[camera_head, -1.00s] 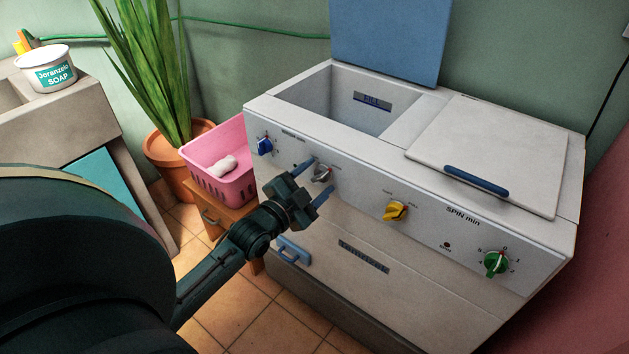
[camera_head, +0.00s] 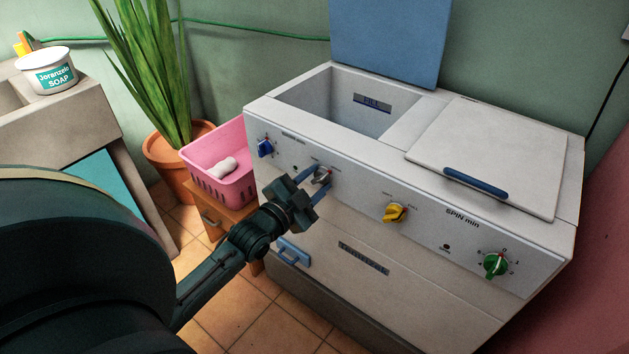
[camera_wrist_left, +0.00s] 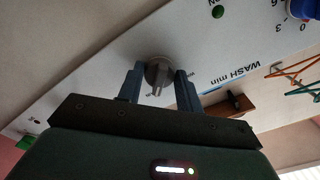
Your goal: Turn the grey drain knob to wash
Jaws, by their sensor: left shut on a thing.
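The grey drain knob (camera_head: 322,172) is on the white washer's front panel, between the blue knob and the yellow knob. My left gripper (camera_head: 318,179) is at the panel with its two blue fingers on either side of the grey knob, shut on it. In the left wrist view the round grey knob (camera_wrist_left: 158,72) sits between the fingertips of my left gripper (camera_wrist_left: 159,82). The knob's pointer and nearby label are too small to read. My right gripper is not in view.
The washer panel also has a blue knob (camera_head: 265,148), a yellow knob (camera_head: 395,212) and a green knob (camera_head: 496,263). A pink basket (camera_head: 238,189) on a wooden stand and a potted plant (camera_head: 150,75) stand left of the washer.

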